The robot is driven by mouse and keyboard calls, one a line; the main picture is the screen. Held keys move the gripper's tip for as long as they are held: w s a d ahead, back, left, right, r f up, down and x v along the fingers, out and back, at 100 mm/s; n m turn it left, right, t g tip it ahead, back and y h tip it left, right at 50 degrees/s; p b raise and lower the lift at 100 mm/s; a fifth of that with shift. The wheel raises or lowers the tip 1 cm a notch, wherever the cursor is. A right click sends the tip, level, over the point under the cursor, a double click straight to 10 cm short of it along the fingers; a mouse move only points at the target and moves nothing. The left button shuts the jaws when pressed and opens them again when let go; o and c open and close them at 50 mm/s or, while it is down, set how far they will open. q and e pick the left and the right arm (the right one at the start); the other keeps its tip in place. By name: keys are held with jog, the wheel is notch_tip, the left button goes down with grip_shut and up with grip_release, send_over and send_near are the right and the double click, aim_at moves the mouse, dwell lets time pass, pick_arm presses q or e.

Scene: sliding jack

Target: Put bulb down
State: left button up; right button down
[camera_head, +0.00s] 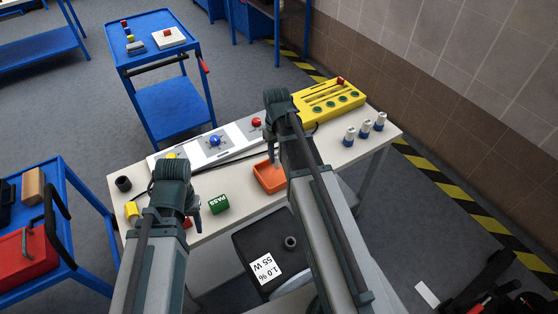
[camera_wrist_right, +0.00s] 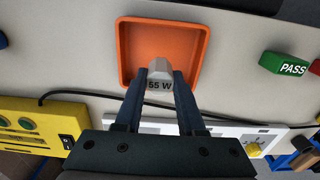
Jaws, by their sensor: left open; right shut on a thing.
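My right gripper (camera_wrist_right: 158,95) is shut on a bulb (camera_wrist_right: 160,72) with a grey body marked "55 W". It holds the bulb over the orange tray (camera_wrist_right: 125,50), near the tray's edge in the wrist view. I cannot tell whether the bulb touches the tray floor. In the head view the orange tray (camera_head: 266,183) lies on the white table, partly behind my right arm. My left gripper (camera_head: 195,206) is open and empty near the table's front left, close to the green PASS block (camera_head: 219,204).
Several bulbs stand at the right, such as one (camera_head: 349,137). A yellow panel (camera_head: 330,98) and a white panel (camera_head: 218,147) line the back. A red block (camera_head: 187,222) is by my left gripper. A black unit (camera_head: 240,246) shows "1.0 % 55 W". Blue carts (camera_head: 155,52) stand around.

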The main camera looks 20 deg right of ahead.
aim_at(277, 161)
jog(key=shift+f+b, duration=1.7)
jog(key=shift+f, duration=0.05)
jog(key=shift+f, duration=0.15)
jog(key=c, duration=0.5)
grip_release()
notch_tip(277, 161, up, 12)
jog(key=p, duration=1.2)
jog(key=shift+r, duration=0.25)
jog(key=s+a, duration=0.4)
jog(key=a, duration=0.3)
jog(key=s+a+n, duration=0.1)
jog(key=s+a, duration=0.4)
jog(key=a, duration=0.2)
jog(key=s+a+n+h, duration=0.1)
jog(key=s+a, duration=0.4)
jog(key=a, duration=0.2)
